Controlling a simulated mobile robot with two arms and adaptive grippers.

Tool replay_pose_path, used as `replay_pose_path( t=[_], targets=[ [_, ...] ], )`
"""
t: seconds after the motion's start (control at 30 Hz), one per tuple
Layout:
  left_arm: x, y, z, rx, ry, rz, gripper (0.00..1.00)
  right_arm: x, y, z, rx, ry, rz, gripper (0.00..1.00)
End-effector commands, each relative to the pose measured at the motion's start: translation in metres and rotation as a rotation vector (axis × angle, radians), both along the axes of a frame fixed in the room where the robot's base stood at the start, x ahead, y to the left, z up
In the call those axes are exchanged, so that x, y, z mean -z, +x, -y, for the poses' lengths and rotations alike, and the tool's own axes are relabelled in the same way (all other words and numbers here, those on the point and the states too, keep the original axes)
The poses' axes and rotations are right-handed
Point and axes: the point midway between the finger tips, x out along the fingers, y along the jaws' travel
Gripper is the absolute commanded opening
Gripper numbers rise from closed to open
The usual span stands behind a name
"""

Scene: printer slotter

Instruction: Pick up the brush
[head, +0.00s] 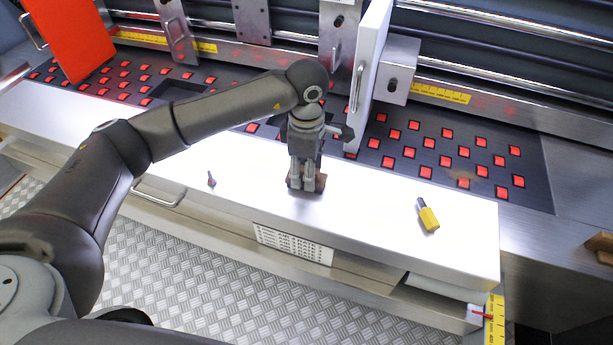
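A brown wooden piece (320,183), probably the brush, lies on the white tabletop, mostly hidden behind my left gripper. My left gripper (302,186) comes down from above, with its fingertips right at the brown piece. I cannot tell whether the fingers are closed on it or only around it. My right gripper is not in view.
Behind is a dark panel with red squares (428,143). A white upright plate with a handle (369,65) stands close behind the gripper.

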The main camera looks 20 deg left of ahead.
Motion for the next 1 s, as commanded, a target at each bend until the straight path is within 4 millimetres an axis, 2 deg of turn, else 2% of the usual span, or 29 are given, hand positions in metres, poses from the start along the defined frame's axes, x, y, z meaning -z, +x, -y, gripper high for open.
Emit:
replay_pose_path(
  t=[0.03,0.2,0.57,0.67,0.8,0.87,1.0],
  targets=[
    [0.000,0.000,0.000,0.000,0.000,0.000,0.36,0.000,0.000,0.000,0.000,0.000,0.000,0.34],
    [0.000,0.000,0.000,0.000,0.000,0.000,0.14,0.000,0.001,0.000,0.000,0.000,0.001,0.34],
    [-0.005,0.001,0.000,0.000,0.000,0.001,0.14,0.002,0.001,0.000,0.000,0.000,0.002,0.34],
    [-0.013,0.001,0.000,0.000,-0.002,0.002,0.14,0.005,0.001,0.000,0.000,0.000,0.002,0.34],
    [-0.034,-0.002,0.001,0.002,-0.002,0.005,0.14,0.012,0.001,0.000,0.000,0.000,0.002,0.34],
    [-0.044,-0.012,0.003,0.004,-0.002,0.006,0.14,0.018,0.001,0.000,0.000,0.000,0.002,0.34],
    [-0.075,-0.038,0.010,0.006,-0.002,0.008,0.14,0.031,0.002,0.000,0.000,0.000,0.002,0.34]
  ],
)
